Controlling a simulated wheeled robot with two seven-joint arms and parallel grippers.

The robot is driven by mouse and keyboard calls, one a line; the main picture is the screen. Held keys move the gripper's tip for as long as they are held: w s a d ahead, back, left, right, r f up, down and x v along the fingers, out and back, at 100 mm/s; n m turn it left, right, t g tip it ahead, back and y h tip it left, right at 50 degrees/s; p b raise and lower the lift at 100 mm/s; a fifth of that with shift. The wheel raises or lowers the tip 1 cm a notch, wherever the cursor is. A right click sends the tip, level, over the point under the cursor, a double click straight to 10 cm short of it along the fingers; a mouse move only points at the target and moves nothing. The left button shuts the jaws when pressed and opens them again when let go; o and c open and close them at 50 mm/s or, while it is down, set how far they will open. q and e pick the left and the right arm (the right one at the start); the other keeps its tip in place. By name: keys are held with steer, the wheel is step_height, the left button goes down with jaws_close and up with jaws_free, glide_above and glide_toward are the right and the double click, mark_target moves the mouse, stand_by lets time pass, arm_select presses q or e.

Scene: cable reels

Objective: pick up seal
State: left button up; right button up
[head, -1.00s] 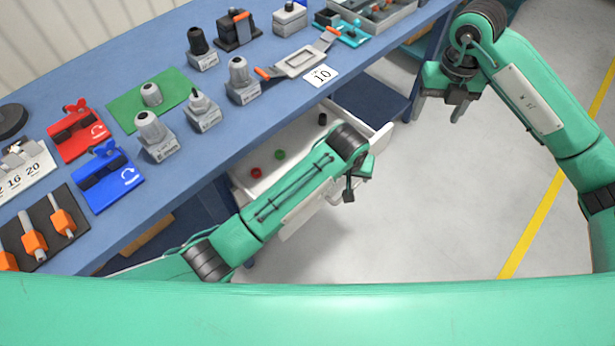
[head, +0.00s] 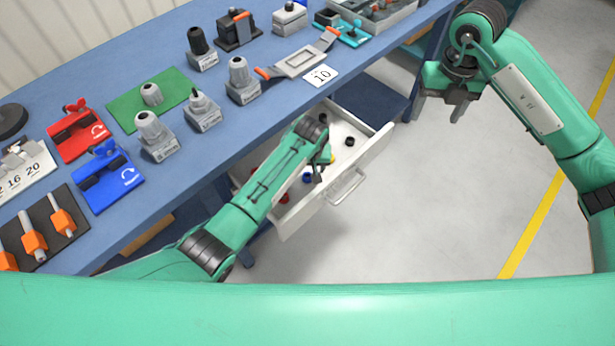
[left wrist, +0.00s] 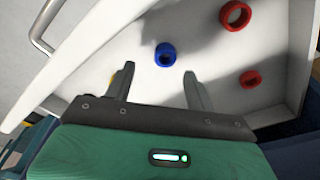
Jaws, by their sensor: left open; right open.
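Ring-shaped seals lie in the open white drawer (head: 368,158). In the left wrist view I see a blue seal (left wrist: 158,55), a red seal (left wrist: 226,21) at the top right and a smaller red seal (left wrist: 243,79) at the right. A yellow sliver shows beside the left finger there. In the head view a black seal (head: 349,141) lies right of my left gripper (head: 320,172), and the blue seal (head: 307,178) is close by it. My left gripper is over the drawer, open and empty; its fingers (left wrist: 150,76) point toward the drawer floor. My right gripper (head: 440,110) is open and empty.
The blue workbench (head: 215,150) stands above the drawer, with connectors, a green mat (head: 180,90), a red fixture (head: 78,135) and a blue fixture (head: 107,178). The drawer handle (head: 346,187) sticks out in front. The floor at the right is clear.

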mark_target(307, 173)
arm_select(q)
steer(key=f, duration=0.3)
steer(key=shift+w+a+f, duration=0.2)
steer(key=shift+a+f, duration=0.15)
steer(key=shift+a, duration=0.05)
steer(key=shift+w+f, duration=0.1)
steer(key=shift+f, duration=0.55)
steer(key=shift+d, duration=0.1)
steer(key=c, duration=1)
